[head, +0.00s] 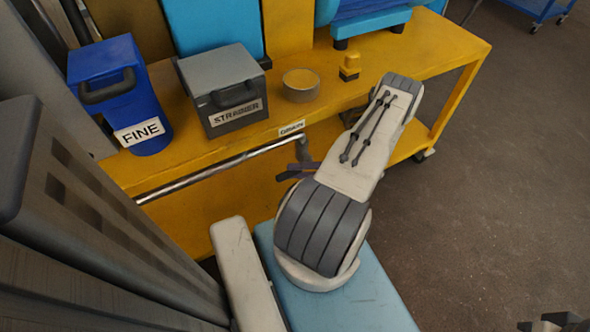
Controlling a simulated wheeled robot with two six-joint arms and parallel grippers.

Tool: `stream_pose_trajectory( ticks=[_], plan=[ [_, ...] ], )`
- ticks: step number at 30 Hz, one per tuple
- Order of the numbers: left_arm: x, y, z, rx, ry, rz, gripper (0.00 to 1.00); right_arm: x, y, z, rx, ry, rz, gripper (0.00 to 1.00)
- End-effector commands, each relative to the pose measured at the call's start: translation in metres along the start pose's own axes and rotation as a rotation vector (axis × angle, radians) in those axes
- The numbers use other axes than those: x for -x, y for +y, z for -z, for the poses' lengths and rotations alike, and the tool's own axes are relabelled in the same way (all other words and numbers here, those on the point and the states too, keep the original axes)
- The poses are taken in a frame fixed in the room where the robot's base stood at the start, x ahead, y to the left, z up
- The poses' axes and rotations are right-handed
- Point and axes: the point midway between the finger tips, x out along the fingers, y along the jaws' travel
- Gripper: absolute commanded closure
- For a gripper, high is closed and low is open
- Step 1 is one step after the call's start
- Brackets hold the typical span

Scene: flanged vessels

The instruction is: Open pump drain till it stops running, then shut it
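A small label that seems to read DRAIN (291,128) is on the front edge of the yellow bench. Below it, a bare metal pipe (215,168) runs along the bench front and bends down near my arm. Dark, finger-like parts, apparently my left gripper (296,172), show beside the pipe's bend. My own pale arm covers the rest, so I cannot tell their opening or whether they touch a drain handle. The drain's outlet and any flow are hidden. A dark piece at the bottom right edge may be my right gripper, but it is cut off.
Open floor lies to the right. A blue cart (540,8) is far back.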

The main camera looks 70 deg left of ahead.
Motion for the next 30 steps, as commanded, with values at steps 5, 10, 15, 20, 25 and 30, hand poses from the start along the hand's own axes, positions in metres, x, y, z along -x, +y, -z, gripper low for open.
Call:
stream_pose_trajectory(
  ticks=[5,10,15,20,25,30],
  plan=[
    [-0.002,0.000,-0.001,0.001,0.005,0.000,0.41,0.000,0.000,0.000,0.000,0.000,0.000,1.00],
    [0.005,-0.001,-0.002,0.002,0.003,0.001,0.41,0.000,0.000,0.000,0.000,0.000,0.000,1.00],
    [0.034,-0.001,-0.002,0.004,0.001,0.002,0.41,-0.001,0.000,0.000,0.000,0.000,0.000,1.00],
    [0.067,-0.002,-0.001,0.003,0.001,0.002,0.41,-0.003,0.000,0.000,0.000,0.000,0.000,1.00],
    [0.092,-0.002,-0.001,0.003,0.002,0.001,0.41,-0.005,0.000,0.000,0.000,0.000,0.000,1.00],
    [0.103,-0.001,-0.001,0.000,0.004,0.000,0.41,-0.006,0.000,0.000,0.000,0.000,0.000,1.00]
  ],
)
